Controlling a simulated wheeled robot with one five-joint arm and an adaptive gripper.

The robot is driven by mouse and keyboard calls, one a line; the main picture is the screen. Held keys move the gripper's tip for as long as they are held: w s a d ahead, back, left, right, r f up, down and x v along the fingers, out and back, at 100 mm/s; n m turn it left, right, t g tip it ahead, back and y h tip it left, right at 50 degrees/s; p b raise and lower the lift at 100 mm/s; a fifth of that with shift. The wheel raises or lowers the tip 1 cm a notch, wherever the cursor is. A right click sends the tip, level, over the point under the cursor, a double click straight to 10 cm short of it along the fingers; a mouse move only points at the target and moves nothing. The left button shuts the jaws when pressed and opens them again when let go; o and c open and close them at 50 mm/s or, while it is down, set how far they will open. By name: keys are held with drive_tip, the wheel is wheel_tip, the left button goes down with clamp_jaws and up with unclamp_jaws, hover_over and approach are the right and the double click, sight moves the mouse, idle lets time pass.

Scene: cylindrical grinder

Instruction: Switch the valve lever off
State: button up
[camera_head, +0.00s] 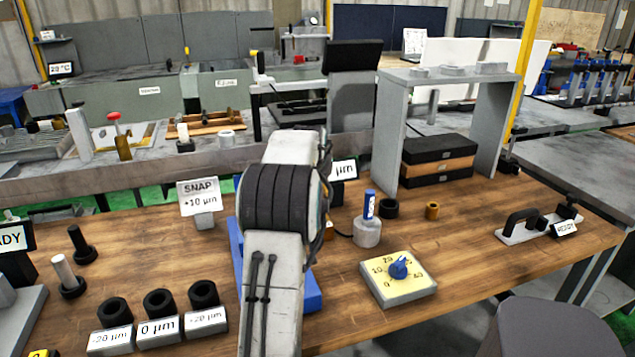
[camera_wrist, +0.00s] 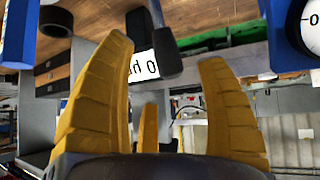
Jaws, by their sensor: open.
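A small brass fitting (camera_head: 124,148) with a red handle (camera_head: 114,117) stands at the back left in the head view, beyond the wooden bench. It looks like the valve and its lever, but it is too small to tell the lever's setting surely. My gripper (camera_wrist: 163,52) shows in the wrist view with its yellow fingers spread apart and nothing held. In the head view my arm hides the gripper. No red handle shows there.
The wooden bench (camera_head: 460,225) holds a SNAP sign (camera_head: 199,196), a dial block (camera_head: 398,278), several black rings and a grey arch (camera_head: 389,125) over stacked blocks. A black-handled clamp (camera_head: 540,222) is at the right. Bare wood lies between the dial block and the clamp.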

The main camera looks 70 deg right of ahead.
drive_tip(key=shift+x, duration=2.7)
